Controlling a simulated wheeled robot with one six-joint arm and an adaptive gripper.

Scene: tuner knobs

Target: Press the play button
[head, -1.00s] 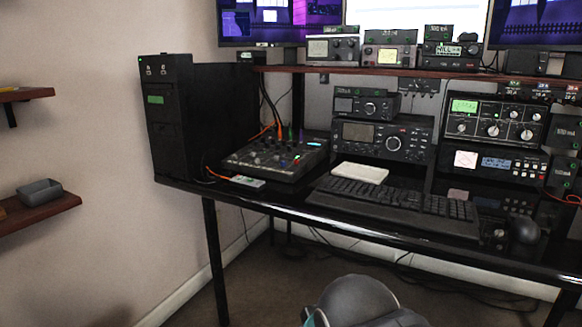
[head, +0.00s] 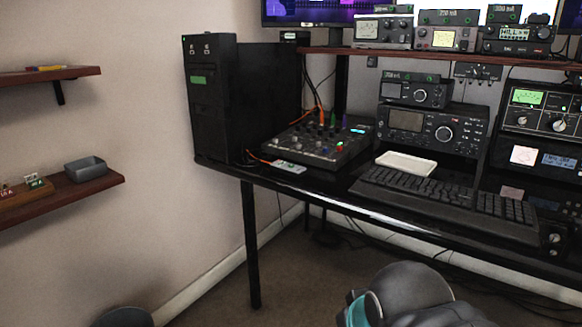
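A black mixer console (head: 312,148) with rows of knobs sits on the desk beside the black tower case. Small green and red lights show at its right side. I cannot make out any label reading play on it or on the radios. A small pale device (head: 288,167) lies at the desk's front edge by the mixer, with an orange cable running to it. Part of my arm, grey with a teal band, shows at the bottom edge. My gripper is not in view.
The black desk (head: 338,205) also holds a tower case (head: 212,105), a keyboard (head: 448,203), a white tray (head: 406,164) and stacked radios (head: 432,130). Wall shelves (head: 60,196) are at the left, one with a grey bin (head: 86,169). Floor before the desk's left end looks clear.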

